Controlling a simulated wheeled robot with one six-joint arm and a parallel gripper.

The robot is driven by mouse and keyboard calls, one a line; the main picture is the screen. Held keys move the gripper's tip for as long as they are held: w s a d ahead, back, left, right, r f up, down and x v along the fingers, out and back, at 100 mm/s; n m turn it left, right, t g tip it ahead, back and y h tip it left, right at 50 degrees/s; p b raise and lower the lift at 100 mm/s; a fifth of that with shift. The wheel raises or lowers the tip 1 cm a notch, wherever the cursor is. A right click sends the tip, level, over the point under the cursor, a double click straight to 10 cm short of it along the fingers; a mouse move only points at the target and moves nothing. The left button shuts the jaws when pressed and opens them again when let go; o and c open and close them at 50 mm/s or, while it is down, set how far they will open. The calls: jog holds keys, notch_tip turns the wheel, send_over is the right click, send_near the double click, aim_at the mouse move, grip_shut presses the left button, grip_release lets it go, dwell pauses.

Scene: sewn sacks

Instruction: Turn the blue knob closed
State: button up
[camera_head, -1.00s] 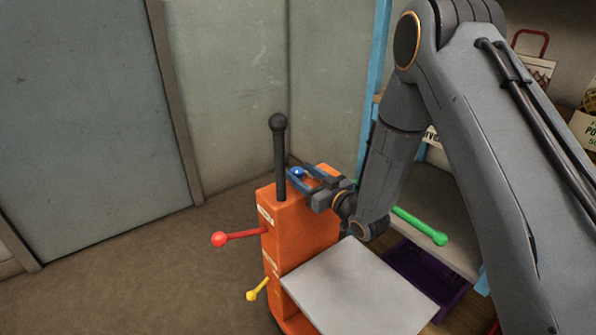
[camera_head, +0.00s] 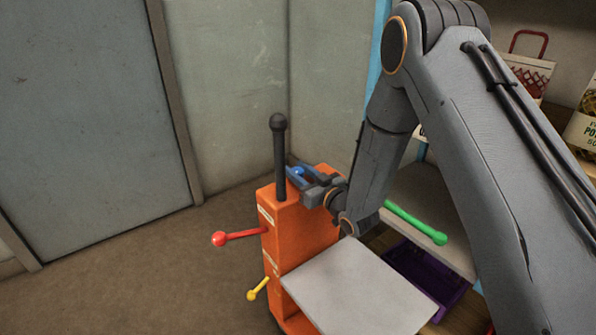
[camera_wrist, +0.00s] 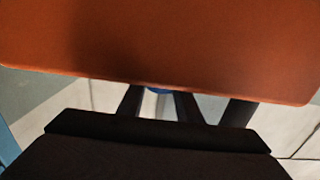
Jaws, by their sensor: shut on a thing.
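The blue knob (camera_head: 298,172) is at the top of the orange machine (camera_head: 300,232), beside the black upright lever. In the wrist view only a sliver of the blue knob (camera_wrist: 158,91) shows between the dark fingers, under the edge of the orange machine (camera_wrist: 160,45). The rest of the knob is hidden there, so its turn angle cannot be told.
A black lever (camera_head: 280,155) stands close left of my gripper. Red (camera_head: 219,239), yellow (camera_head: 252,295) and green (camera_head: 439,238) ball-ended levers stick out around the machine. A grey plate (camera_head: 358,287) lies in front, with a purple crate (camera_head: 428,275) and shelves at right. Floor at left is clear.

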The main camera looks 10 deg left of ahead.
jog(key=shift+a+m+t+h+p, duration=0.2)
jog(key=shift+m+t+h+p, duration=0.1)
jog(key=shift+m+t+h, duration=0.75)
jog(key=shift+d+m+t+h, duration=0.1)
jog(key=shift+m+t+h, duration=0.85)
jog(key=shift+h, duration=0.6)
jog(key=o, duration=1)
jog(key=shift+o, duration=0.2)
jog(key=shift+d, duration=0.1)
jog(key=shift+v, duration=3.9)
